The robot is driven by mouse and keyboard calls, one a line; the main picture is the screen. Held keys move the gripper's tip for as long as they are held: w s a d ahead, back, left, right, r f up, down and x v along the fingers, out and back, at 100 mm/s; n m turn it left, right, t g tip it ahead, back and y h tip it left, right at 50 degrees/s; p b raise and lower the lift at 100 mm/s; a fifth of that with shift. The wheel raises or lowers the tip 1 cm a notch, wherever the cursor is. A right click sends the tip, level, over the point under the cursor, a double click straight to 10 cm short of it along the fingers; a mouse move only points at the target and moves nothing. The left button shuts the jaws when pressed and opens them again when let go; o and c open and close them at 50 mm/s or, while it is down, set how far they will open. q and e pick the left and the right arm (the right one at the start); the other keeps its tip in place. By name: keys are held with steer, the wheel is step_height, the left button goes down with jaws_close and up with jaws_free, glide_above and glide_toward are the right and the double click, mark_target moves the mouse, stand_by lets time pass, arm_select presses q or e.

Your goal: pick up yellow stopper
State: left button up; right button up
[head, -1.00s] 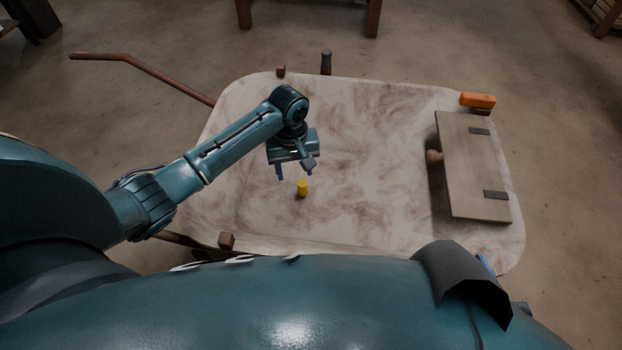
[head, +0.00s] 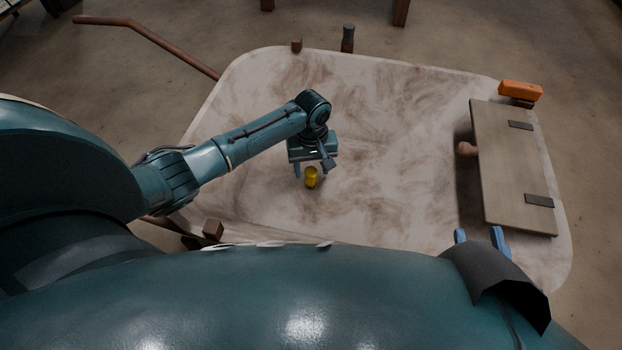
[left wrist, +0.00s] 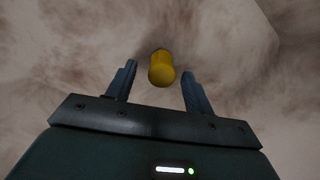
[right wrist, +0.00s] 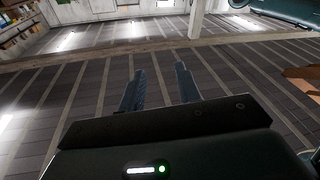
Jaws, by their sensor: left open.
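The yellow stopper (head: 311,178) stands on the pale, brown-smudged surface (head: 390,200). My left gripper (head: 313,169) is open above it, pointing down, with the stopper showing below and between its fingers. In the left wrist view the stopper (left wrist: 161,69) appears between the tips of the two spread fingers (left wrist: 159,70), with a gap on each side. I cannot tell how far the fingertips are above the surface. My right gripper (right wrist: 160,70) is open and empty in the right wrist view; its blue fingers (head: 479,239) show at the surface's near right edge.
A wooden board (head: 510,165) with dark hinges and a round knob (head: 467,149) lies at the right. An orange block (head: 521,90) is at the far right corner. A dark-capped post (head: 347,38) stands at the back edge. The surface around the stopper is clear.

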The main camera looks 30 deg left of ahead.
arm_select(q)
step_height(320, 180, down, 5)
steer(key=b, duration=0.3)
steer(key=shift+s, duration=0.1)
steer(key=c, duration=1.1)
steer(key=shift+r, duration=0.2)
